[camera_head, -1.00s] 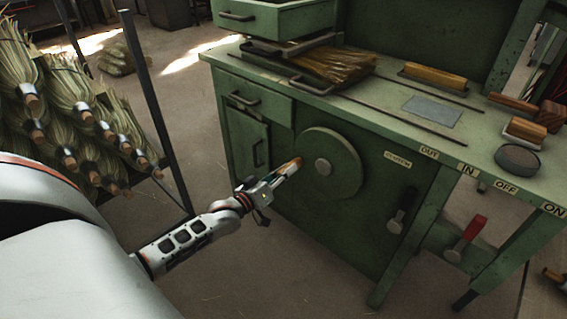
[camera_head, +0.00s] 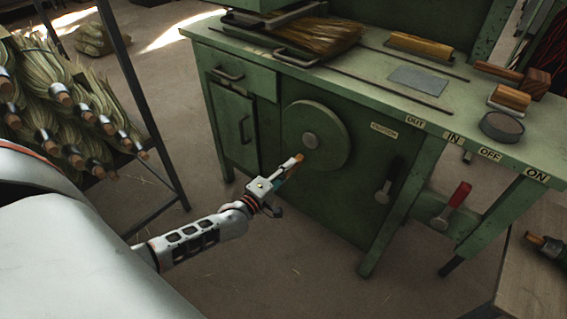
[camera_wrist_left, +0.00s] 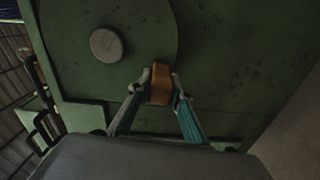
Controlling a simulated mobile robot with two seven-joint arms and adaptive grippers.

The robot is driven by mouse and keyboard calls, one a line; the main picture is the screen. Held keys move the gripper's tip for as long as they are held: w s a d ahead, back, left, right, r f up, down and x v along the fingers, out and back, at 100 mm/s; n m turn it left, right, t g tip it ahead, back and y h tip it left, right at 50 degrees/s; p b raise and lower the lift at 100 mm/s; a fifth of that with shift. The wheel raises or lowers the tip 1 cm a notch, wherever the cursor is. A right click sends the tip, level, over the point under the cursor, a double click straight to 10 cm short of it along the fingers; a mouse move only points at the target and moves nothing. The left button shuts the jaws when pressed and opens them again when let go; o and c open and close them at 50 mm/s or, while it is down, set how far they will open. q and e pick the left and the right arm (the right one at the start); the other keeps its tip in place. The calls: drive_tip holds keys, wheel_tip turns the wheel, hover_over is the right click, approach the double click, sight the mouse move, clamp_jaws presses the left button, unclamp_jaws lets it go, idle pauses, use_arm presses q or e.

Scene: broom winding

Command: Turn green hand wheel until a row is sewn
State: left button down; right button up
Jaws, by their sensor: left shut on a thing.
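The green hand wheel (camera_head: 334,123) is a round disc with a grey hub (camera_head: 310,140) on the front of the green machine. A wooden handle sticks out from the wheel's lower left part. My left gripper (camera_head: 290,169) is shut on this handle. In the left wrist view the handle (camera_wrist_left: 161,84) sits between the two fingers, below and right of the hub. The broom (camera_head: 318,38) lies flat on the machine top, bristles to the right. My right gripper is not in view.
A rack of brooms (camera_head: 62,98) stands at the left. A red lever (camera_head: 455,202) and a dark lever (camera_head: 386,190) hang on the machine front. Wooden blocks and a round tin (camera_head: 502,127) lie on the worktop. The floor before the machine is clear.

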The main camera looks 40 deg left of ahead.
use_arm(q)
drive_tip(key=shift+s+d+f+n, duration=0.1)
drive_tip(key=shift+d+f+n, duration=0.1)
drive_tip(key=shift+d+n, duration=0.5)
drive_tip(key=shift+s+d+f+n, duration=0.1)
drive_tip(key=shift+d+f+n, duration=0.05)
drive_tip(key=shift+d+n, duration=0.55)
drive_tip(key=shift+a, duration=0.1)
drive_tip(key=c, duration=1.8)
unclamp_jaws()
drive_tip(key=shift+c, duration=0.2)
drive_tip(key=s, duration=1.2)
drive_tip(key=shift+a, duration=0.45)
